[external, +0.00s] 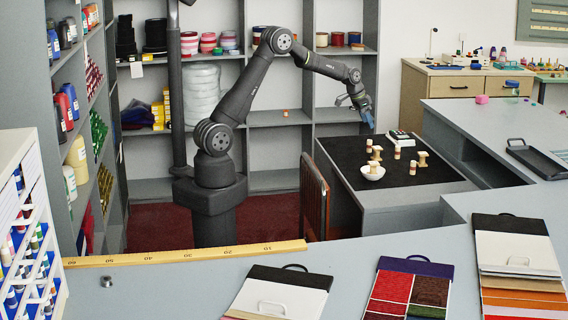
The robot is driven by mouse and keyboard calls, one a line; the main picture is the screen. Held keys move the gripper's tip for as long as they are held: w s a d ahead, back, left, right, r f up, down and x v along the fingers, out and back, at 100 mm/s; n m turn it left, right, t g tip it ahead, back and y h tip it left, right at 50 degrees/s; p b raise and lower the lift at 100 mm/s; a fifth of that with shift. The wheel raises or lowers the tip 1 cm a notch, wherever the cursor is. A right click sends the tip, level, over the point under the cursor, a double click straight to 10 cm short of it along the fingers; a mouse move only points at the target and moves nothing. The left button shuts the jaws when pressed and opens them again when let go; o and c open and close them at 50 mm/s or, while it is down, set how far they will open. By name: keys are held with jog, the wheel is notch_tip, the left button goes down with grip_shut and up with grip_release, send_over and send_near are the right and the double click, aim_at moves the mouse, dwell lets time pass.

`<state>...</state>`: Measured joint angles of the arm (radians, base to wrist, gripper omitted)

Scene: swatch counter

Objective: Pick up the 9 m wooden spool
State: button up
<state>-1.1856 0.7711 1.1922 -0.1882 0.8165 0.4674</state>
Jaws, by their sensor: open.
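Several small wooden spools stand on a black mat (335,148) on the grey counter at the right of centre. Among them are a spool at the back left (369,145), one in the middle (397,153), a wider-ended one at the right (422,159) and one at the front (413,168). Another spool (374,166) shows at the white bowl (368,174). Any length markings are too small to read, so I cannot tell which is the 9 m spool. My gripper (368,117) is open, above the back of the mat, apart from the spools.
A white and dark device (404,138), perhaps a card terminal or calculator, sits at the mat's back edge. A chair (314,200) stands left of the counter. A dark tray (535,157) lies on the right counter. The mat's left front is clear.

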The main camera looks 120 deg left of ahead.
aim_at(376, 147)
jog(key=x, duration=1.2)
jog(key=shift+s+d, duration=0.1)
jog(key=shift+x, duration=2.6)
jog(key=shift+s, duration=0.2)
jog(key=c, duration=1)
